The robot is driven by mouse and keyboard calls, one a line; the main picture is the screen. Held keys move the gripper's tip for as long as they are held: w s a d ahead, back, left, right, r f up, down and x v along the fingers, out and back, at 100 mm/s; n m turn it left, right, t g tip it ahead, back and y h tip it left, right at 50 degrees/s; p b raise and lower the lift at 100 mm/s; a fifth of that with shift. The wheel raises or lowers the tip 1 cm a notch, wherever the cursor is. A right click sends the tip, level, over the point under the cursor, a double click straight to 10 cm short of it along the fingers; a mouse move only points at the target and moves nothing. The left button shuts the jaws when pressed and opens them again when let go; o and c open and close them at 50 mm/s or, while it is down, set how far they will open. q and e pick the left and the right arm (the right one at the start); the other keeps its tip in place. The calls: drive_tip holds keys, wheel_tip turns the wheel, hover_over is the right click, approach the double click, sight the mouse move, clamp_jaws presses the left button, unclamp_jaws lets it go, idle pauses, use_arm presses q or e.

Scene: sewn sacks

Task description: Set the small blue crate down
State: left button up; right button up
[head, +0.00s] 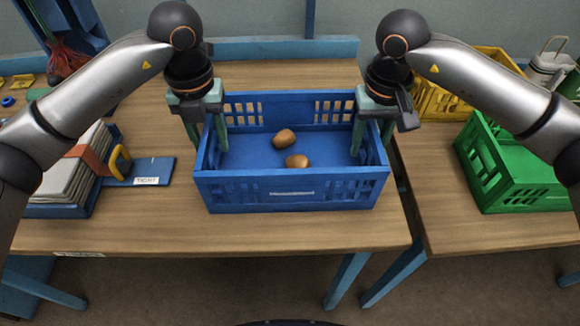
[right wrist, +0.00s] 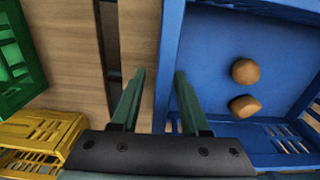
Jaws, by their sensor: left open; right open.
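The small blue crate (head: 292,193) appears to rest level on the wooden table, near its front right part. Two brown potato-like items (head: 285,138) lie on its floor. My left gripper (head: 207,140) is open, with its fingers on either side of the crate's left wall. My right gripper (head: 372,140) is open, with its fingers on either side of the right wall. In the right wrist view, the crate's wall (right wrist: 168,62) runs between the open fingers of the right gripper (right wrist: 158,76). Whether any finger touches a wall cannot be told.
A stack of folded sacks (head: 75,172) and a blue board with a yellow handle (head: 120,160) lie left of the crate. A second table (head: 455,222) across a narrow gap holds a green crate (head: 515,190) and a yellow crate (head: 440,103). Table behind the crate is clear.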

use_arm(q)
wheel_tip(320, 180, up, 12)
drive_tip(key=shift+f, duration=0.1)
use_arm(e)
wheel_tip(320, 180, up, 12)
drive_tip(key=shift+r, duration=0.1)
idle(0.7)
use_arm(q)
drive_tip(key=shift+s, duration=0.1)
use_arm(e)
drive_tip(key=shift+s, duration=0.1)
